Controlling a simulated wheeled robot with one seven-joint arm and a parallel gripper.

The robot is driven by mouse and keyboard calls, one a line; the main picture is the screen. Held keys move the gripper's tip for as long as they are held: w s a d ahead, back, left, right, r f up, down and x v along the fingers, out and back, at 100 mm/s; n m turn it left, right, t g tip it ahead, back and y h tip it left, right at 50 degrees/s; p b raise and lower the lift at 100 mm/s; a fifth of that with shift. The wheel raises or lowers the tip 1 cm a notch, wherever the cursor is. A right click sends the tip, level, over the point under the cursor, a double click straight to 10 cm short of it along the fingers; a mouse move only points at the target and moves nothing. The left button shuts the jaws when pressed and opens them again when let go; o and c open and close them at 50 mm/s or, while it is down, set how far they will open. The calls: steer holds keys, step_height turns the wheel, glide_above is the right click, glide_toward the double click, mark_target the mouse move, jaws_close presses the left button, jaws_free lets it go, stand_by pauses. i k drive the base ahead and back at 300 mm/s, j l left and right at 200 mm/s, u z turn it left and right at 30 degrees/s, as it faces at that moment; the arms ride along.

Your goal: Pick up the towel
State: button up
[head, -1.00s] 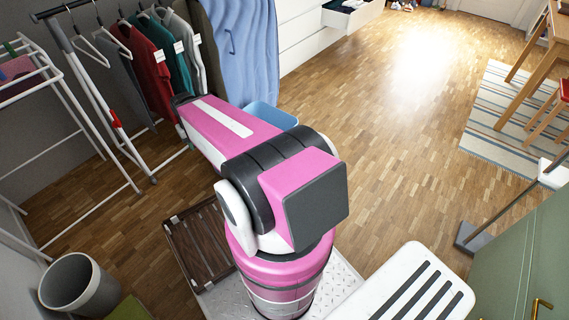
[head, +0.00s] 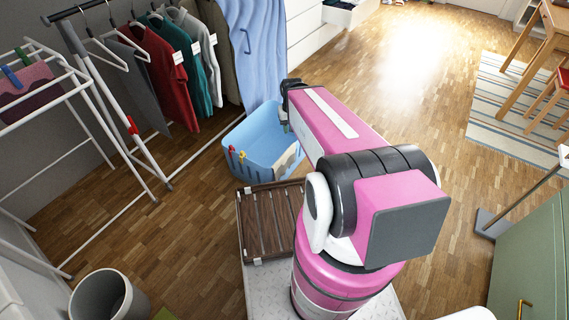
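No cloth is clearly identifiable as the towel. A dull pink cloth (head: 30,94) hangs pegged on the white drying rack at the left. A small pale patch (head: 286,160), perhaps cloth, shows at the right side of the blue basket (head: 240,165) on the floor. My gripper (head: 285,122) is at the far end of my pink arm, over or beside the basket's far right rim. It is small and partly hidden by the arm, so its fingers and any hold cannot be made out.
Hung clothes (head: 178,88) and a blue draped cloth (head: 255,45) stand behind the basket. A brown slatted piece (head: 268,222) lies in front of it. A grey bin (head: 108,296) is at lower left.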

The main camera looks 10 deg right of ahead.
mark_target(287, 158)
steer(key=i+l, duration=0.1)
steer(key=l, duration=0.2)
steer(key=i+l+u, duration=0.1)
steer(key=l+u, duration=0.5)
steer(key=l, duration=0.15)
steer(key=u, duration=1.9)
steer(key=z, duration=1.8)
steer(key=k+j+z, duration=0.2)
steer(key=j, duration=0.15)
steer(key=k+j+z, duration=0.2)
steer(key=j, duration=0.15)
